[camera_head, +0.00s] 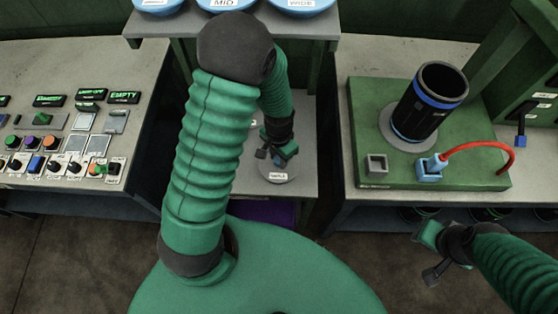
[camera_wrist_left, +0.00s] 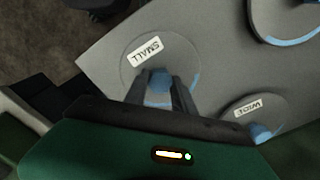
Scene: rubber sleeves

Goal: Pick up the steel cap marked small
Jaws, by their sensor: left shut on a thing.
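The steel cap marked SMALL (camera_wrist_left: 133,72) is a round grey disc with a white label and a blue grip in the middle. It also shows in the head view (camera_head: 280,176), on the grey shelf. My left gripper (camera_wrist_left: 160,92) is shut on the blue grip, its fingers on either side of it. In the head view the left gripper (camera_head: 277,154) is right over the cap, which seems to rest on the shelf. My right gripper (camera_head: 432,254) is at the lower right, its fingers apart and empty.
A cap marked WIDE (camera_wrist_left: 268,107) and another round cap (camera_wrist_left: 284,18) lie close by on the shelf. Blue-rimmed bins marked MID (camera_head: 228,4) and WIDE stand above. A black cylinder (camera_head: 425,105) stands on a green board, with a red hose (camera_head: 480,146). A button panel is left.

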